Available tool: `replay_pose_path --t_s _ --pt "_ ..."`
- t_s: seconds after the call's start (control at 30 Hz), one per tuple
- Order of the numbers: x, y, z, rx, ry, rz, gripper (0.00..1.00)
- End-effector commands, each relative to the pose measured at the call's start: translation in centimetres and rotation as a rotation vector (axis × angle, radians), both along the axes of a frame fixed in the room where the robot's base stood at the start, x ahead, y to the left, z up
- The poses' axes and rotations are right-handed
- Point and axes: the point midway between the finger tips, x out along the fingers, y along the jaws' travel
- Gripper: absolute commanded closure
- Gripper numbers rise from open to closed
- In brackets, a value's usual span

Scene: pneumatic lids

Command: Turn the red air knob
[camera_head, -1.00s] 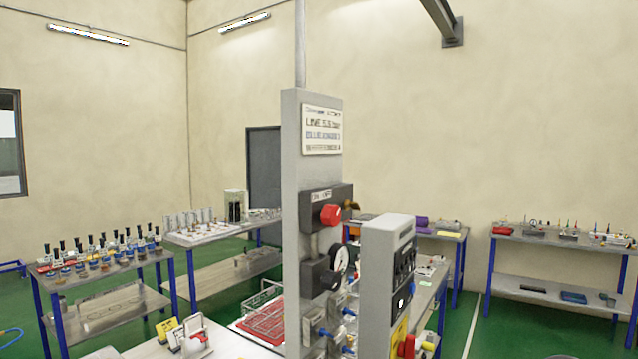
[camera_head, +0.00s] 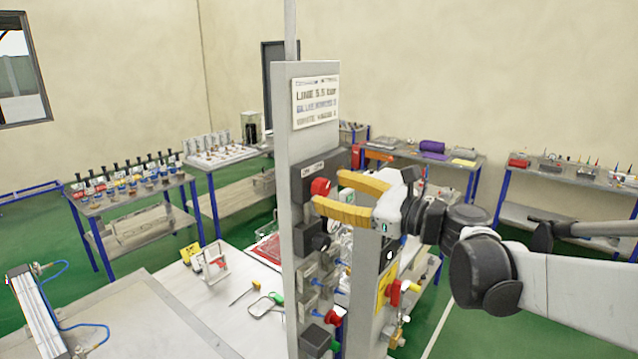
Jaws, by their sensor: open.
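The red air knob (camera_head: 320,187) sits on a dark block (camera_head: 305,176) on the side of a grey upright panel (camera_head: 290,130). My gripper (camera_head: 326,192) reaches in from the right, with its two yellow fingers open. One finger lies at or just above the knob's level and the other just below it. The knob shows between the fingertips; I cannot tell whether they touch it. A black knob (camera_head: 320,242) is below the red one.
More fittings and a lower red knob (camera_head: 332,317) are on the panel below. A second grey box (camera_head: 365,290) with a red and yellow switch (camera_head: 395,293) stands close behind, under my gripper. A work table (camera_head: 190,310) is at left; side tables stand along the walls.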

Motion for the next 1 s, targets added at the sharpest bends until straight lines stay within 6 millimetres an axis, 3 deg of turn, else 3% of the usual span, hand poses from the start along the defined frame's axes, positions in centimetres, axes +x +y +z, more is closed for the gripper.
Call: replay_pose_path --t_s 0.2,0.57,0.73,1.0 --pt "1.6 2.2 0.1 -0.001 0.000 0.002 0.42" --pt "1.9 2.5 0.0 -0.001 0.000 0.000 0.44" --pt "1.9 2.5 0.0 -0.002 -0.001 0.000 0.95" --pt "1.9 2.5 0.0 -0.002 -0.002 0.000 0.96"
